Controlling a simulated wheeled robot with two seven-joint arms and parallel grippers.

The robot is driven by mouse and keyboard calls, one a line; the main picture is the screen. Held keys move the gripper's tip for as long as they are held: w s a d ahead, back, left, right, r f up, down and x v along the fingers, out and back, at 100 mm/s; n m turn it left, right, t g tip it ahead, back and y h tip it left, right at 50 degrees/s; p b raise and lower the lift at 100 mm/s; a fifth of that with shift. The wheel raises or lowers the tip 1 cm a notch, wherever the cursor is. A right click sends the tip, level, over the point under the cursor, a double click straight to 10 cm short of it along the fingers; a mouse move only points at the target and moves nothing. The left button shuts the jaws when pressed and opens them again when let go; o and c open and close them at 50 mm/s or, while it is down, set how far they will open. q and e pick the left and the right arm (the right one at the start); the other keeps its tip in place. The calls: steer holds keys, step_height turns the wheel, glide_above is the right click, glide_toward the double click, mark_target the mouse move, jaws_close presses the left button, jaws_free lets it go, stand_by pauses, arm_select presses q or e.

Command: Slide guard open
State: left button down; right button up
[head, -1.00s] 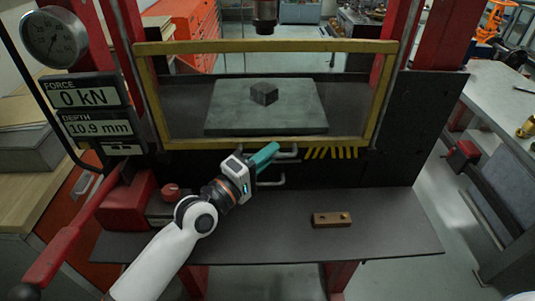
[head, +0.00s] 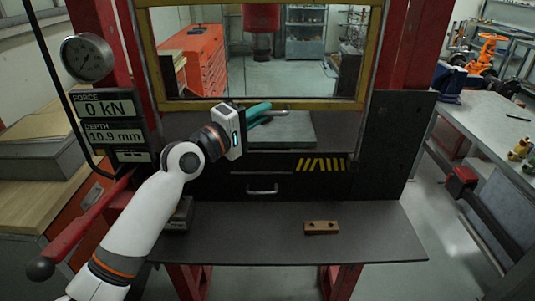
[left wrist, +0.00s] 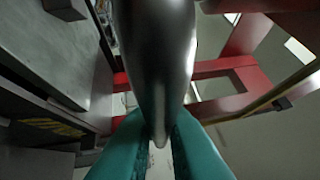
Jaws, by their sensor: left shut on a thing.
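The guard is a clear panel in a yellow frame (head: 310,104) on the front of the red press. Its lower edge now sits above the grey plate, leaving a gap below it. A grey bar handle (head: 277,113) is at that lower edge. My left gripper (head: 258,112), with teal fingers, is shut on the handle. In the left wrist view, the teal fingers (left wrist: 160,140) close around the shiny metal bar (left wrist: 158,60). My right gripper is not in view.
The grey plate (head: 290,131) lies on the press bed. A drawer handle (head: 262,191) is below. A wooden block (head: 321,228) rests on the dark front shelf (head: 370,240). A red lever with a black knob (head: 40,268) stands at left.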

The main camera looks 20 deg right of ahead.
arm_select(q)
steer(key=p, duration=0.3)
glide_toward(279, 53)
steer(key=d+f, duration=0.1)
steer(key=w+d+f, duration=0.2)
steer(key=f, duration=0.1)
steer(key=shift+d, duration=0.4)
step_height(279, 53, up, 4)
steer(key=p, duration=0.3)
steer(key=shift+f, duration=0.1)
steer(key=shift+r, duration=0.4)
steer(key=c, duration=1.5)
jaws_free()
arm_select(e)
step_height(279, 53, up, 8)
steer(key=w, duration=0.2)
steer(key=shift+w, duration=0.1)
arm_select(q)
steer(key=shift+a, duration=0.1)
